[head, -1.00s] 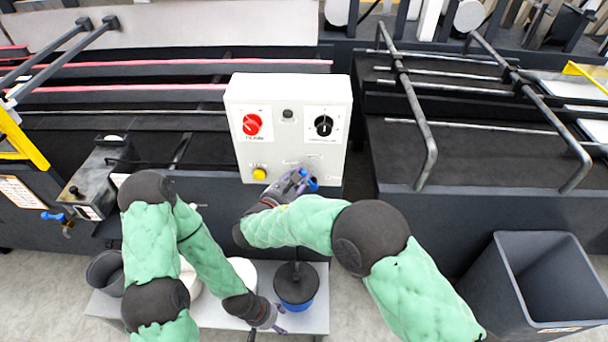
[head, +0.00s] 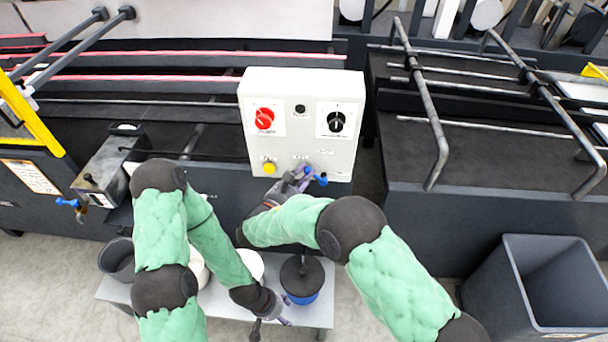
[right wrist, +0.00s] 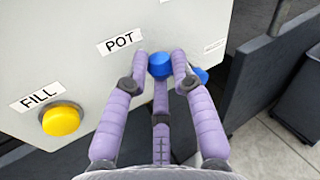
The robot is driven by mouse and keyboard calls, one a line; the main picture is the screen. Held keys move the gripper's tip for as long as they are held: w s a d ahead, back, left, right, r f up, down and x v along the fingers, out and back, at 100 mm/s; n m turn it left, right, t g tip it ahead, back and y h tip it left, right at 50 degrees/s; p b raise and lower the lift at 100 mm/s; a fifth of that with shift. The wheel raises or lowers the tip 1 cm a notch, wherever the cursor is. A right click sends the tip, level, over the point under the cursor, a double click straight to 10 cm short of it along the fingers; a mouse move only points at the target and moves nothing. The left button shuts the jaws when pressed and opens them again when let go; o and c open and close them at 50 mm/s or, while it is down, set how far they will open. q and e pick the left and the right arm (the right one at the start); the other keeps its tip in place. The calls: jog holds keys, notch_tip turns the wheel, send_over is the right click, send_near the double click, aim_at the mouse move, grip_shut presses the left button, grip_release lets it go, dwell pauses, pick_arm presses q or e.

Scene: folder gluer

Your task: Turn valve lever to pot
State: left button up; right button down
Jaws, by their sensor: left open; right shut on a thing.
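The blue valve lever (right wrist: 160,66) is on the lower front of the white control box. The POT label (right wrist: 119,41) is just up and left of it in the right wrist view. A second bit of blue (right wrist: 201,75) shows behind the right finger. My right gripper (right wrist: 160,85) is shut on the lever; its fingers hide part of it, so its exact pointing is hard to tell. In the head view the lever (head: 321,181) shows at the right gripper (head: 303,178). My left gripper (head: 270,322) is open and low, near the bench's front.
The white box (head: 285,95) carries a red knob (head: 264,119), a black knob (head: 336,122) and a yellow button (head: 269,168). Below, a bench (head: 318,312) holds a blue pot with dark lid (head: 302,280) and other containers. A grey bin (head: 545,300) stands at right.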

jog(key=c, duration=1)
grip_release()
jog(key=shift+f, duration=0.1)
jog(key=shift+c, duration=0.2)
notch_tip(320, 180, up, 10)
jog(key=shift+r, duration=0.1)
